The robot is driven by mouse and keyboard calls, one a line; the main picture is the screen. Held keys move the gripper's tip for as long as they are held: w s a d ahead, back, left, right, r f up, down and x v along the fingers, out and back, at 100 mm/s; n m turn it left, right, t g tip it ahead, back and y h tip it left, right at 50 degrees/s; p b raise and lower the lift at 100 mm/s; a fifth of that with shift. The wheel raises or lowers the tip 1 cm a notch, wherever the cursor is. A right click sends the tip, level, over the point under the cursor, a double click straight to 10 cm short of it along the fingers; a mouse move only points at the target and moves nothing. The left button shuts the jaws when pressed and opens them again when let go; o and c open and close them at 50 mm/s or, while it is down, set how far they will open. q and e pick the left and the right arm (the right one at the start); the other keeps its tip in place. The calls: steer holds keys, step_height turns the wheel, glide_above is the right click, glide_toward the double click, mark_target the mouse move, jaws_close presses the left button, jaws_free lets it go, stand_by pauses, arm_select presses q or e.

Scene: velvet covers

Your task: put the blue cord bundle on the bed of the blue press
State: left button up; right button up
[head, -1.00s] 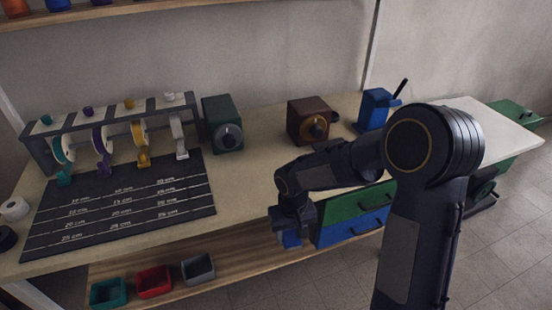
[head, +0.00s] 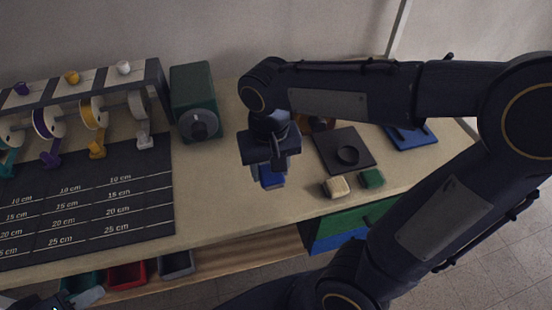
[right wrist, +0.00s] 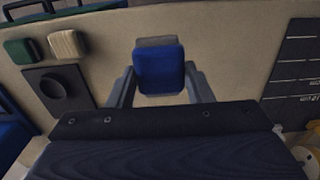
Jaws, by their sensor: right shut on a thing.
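The blue cord bundle (head: 271,179) is between the fingers of my right gripper (head: 266,168), above the pale table. In the right wrist view the blue bundle (right wrist: 158,70) sits between the two fingers of my right gripper (right wrist: 160,86). The blue press is mostly hidden behind my right arm; a flat blue part (head: 412,137), which looks like its bed, shows at the right of the table. A blue part (right wrist: 10,138) also shows at the left edge of the right wrist view. My left gripper (head: 85,298) is partly in view at the bottom left; its opening is unclear.
A black plate with a round dish (head: 328,158) lies between the bundle and the blue part. A cream bundle (head: 336,187) and a green bundle (head: 372,179) lie near the front edge. A green machine (head: 195,104), spool rack (head: 155,88) and dark measuring mat (head: 110,208) are left.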

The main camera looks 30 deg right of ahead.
steer(key=w+d+f, duration=0.4)
steer(key=w+f, duration=0.1)
steer(key=w+d+f, duration=0.2)
steer(key=shift+w+f, duration=0.15)
steer(key=shift+f, duration=0.05)
steer(key=shift+w+d+f+b, duration=0.1)
steer(key=shift+w+f+b, duration=0.1)
steer(key=shift+f, duration=0.8)
steer(key=shift+w+d+f+b, duration=0.1)
steer(key=shift+f+b, duration=0.1)
steer(key=shift+f, duration=0.75)
steer(key=shift+f, duration=0.15)
steer(key=shift+f, duration=0.1)
steer(key=o, duration=1)
steer(key=shift+o, duration=0.2)
